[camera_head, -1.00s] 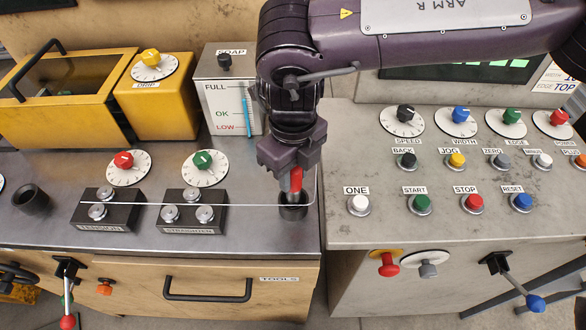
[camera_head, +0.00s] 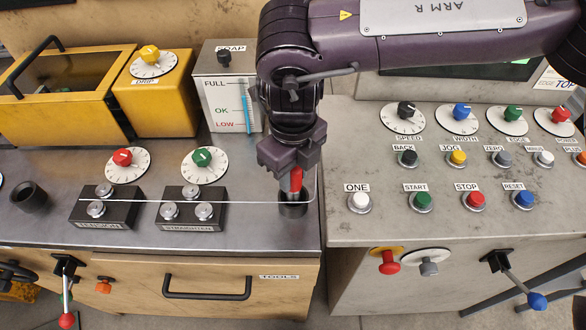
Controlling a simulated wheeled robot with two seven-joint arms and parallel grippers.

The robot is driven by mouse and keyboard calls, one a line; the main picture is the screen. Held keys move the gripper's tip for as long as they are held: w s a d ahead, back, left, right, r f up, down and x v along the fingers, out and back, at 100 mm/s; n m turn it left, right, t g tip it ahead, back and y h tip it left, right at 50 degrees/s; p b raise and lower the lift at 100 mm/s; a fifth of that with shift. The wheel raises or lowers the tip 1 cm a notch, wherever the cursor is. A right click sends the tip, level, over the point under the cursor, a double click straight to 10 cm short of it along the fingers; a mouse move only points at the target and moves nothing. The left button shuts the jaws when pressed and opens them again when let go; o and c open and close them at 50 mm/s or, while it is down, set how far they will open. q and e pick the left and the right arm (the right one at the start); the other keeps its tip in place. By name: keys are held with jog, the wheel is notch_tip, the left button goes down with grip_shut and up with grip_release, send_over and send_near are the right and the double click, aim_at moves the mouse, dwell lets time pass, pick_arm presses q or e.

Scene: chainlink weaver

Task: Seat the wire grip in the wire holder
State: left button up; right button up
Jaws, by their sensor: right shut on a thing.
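The wire grip (camera_head: 296,180) is a red handle held upright in my right gripper (camera_head: 293,170), which is shut on it. Its lower end is at the mouth of a dark round cup, the wire holder (camera_head: 293,209), near the right end of the dark metal bench. I cannot tell how deep the grip is in the holder. A thin pale wire (camera_head: 250,201) runs from the left across the roller blocks to the grip and bends up beside it. My left gripper is not in view.
Roller blocks marked tension (camera_head: 104,213) and straighten (camera_head: 193,214) stand left of the holder. Another dark cup (camera_head: 30,197) is at the far left. A soap box (camera_head: 228,90) stands behind. A button panel (camera_head: 350,235) lies to the right.

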jog(key=shift+f, duration=0.5)
dwell(0.9)
jog(key=o, duration=1.1)
jog(key=shift+o, duration=0.2)
jog(key=shift+r, duration=0.1)
jog(key=shift+r+p, duration=2.9)
jog(key=shift+r, duration=1.05)
jog(key=shift+s+f, duration=0.1)
jog(key=shift+f, duration=0.05)
